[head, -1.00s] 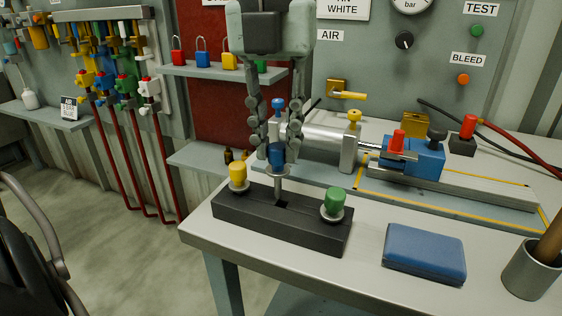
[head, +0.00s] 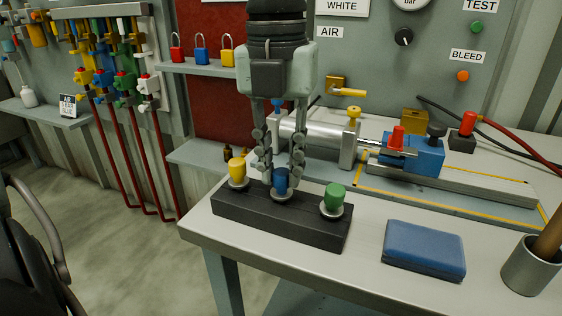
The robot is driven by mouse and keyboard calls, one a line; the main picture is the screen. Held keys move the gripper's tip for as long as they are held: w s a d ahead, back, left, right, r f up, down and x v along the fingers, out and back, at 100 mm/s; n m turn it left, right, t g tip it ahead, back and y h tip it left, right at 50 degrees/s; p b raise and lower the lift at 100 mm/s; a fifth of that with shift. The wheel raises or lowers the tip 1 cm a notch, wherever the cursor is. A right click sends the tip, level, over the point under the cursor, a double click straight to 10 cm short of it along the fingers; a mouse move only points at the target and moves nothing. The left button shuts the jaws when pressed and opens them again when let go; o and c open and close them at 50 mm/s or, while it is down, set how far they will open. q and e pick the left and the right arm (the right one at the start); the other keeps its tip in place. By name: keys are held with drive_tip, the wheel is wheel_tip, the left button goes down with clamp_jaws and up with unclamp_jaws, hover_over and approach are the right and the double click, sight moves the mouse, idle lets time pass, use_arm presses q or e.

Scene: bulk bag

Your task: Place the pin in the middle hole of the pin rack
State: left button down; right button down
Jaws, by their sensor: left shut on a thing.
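The black pin rack (head: 312,232) lies on the near left part of the bench. A blue-headed pin (head: 281,182) stands upright at its middle hole, with its grey collar down at the rack's top; its shank is hidden. My left gripper (head: 281,188) comes from above and is shut on the blue head, a finger on each side. A yellow-headed pin (head: 237,170) sits in the left end of the rack and a green-headed pin (head: 333,198) in the right end. My right gripper is not in view.
A blue case (head: 424,250) lies right of the rack, and a grey cup (head: 531,270) stands at the far right. Behind the rack is a clamped metal cylinder (head: 318,139) with a blue block (head: 425,160). The bench between rack and case is clear.

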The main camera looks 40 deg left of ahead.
use_arm(q)
drive_tip(key=c, duration=1.6)
unclamp_jaws()
drive_tip(key=shift+o, duration=1.3)
drive_tip(key=shift+r+p, duration=0.2)
drive_tip(key=shift+p, duration=0.1)
drive_tip(key=shift+r, duration=0.45)
wheel_tip(320, 180, up, 11)
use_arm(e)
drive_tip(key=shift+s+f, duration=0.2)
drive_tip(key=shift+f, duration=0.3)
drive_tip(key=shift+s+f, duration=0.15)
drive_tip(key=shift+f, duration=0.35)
use_arm(q)
drive_tip(key=shift+a, duration=0.15)
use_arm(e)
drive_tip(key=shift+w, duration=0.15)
